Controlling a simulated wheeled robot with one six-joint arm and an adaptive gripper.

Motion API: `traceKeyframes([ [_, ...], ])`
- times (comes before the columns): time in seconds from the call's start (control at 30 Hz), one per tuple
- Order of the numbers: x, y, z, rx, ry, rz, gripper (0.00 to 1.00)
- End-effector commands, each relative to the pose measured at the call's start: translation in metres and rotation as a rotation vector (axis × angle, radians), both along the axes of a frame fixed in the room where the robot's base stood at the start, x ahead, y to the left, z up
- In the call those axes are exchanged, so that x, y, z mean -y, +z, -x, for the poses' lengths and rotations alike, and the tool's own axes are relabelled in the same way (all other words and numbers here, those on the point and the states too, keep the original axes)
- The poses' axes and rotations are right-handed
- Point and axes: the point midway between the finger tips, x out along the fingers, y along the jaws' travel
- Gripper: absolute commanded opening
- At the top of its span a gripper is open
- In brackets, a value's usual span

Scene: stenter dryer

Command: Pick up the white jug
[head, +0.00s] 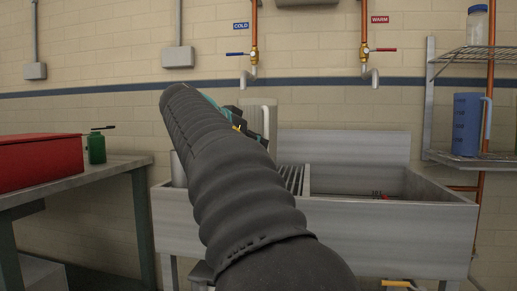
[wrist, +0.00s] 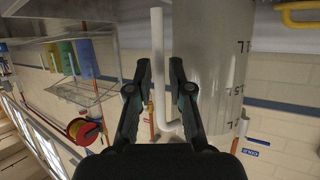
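The white jug (wrist: 213,70), a pale grey-white cylinder with dark markings, fills the right of centre in the wrist view. Its long white handle (wrist: 157,65) runs beside the body, and the handle's line passes between the two fingers of my gripper (wrist: 160,75). The fingers are apart, with visible gaps on both sides of the handle. In the head view a pale part of the jug (head: 267,104) shows behind my arm, above the sink's drainboard. My arm hides most of the jug and most of the gripper there.
A metal sink (head: 390,215) stands below, with cold (head: 253,55) and warm (head: 364,55) taps on the wall. A blue jug (head: 466,124) sits on the right rack. A red box (head: 40,162) and green bottle (head: 96,148) stand on the left table (head: 100,172).

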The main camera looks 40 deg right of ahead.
Motion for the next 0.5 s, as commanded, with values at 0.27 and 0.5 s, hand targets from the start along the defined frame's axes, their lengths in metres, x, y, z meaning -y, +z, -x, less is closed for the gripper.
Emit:
traceKeyframes([
  [0.27, 0.035, -0.014, -0.004, -0.001, -0.003, -0.001, 0.20],
  [0.5, 0.040, -0.016, -0.006, 0.000, 0.000, -0.001, 0.20],
])
